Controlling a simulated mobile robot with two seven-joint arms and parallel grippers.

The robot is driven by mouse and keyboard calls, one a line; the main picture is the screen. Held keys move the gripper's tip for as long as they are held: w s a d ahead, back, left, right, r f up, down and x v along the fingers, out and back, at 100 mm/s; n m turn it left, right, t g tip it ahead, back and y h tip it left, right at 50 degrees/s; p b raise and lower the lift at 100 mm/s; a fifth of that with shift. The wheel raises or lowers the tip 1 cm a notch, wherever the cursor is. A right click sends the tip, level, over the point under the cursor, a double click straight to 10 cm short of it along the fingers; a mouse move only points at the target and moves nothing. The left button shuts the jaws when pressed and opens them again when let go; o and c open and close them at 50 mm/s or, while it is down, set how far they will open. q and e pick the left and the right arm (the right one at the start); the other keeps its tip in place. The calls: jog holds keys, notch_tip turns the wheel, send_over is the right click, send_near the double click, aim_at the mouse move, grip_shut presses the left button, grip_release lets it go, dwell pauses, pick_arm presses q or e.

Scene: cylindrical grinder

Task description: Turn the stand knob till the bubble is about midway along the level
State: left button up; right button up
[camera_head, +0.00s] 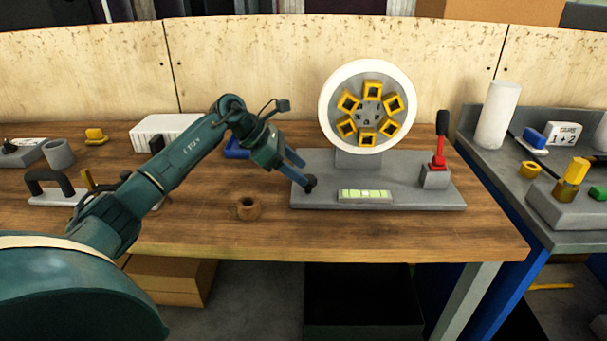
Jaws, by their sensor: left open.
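The level (364,196) lies along the front of a flat grey stand (420,190), with a bright green vial; its bubble is too small to place surely. A small dark shape (309,184) at the stand's left front, by my fingertips, may be the stand knob; I cannot tell it surely from a fingertip. My left gripper (303,172) is open over the stand's left end, its blue fingers pointing right and down. Whether it touches the dark shape is unclear. My right gripper is not in view.
A white-rimmed wheel (325,110) with yellow square holders stands behind the level. A red lever with a black grip (441,125) rises at the stand's right. The front strip is clear.

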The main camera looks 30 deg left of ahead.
pick_arm(q)
jog(key=v, duration=1)
jog(key=shift+s+a, duration=0.15)
jog(key=shift+r, duration=0.1)
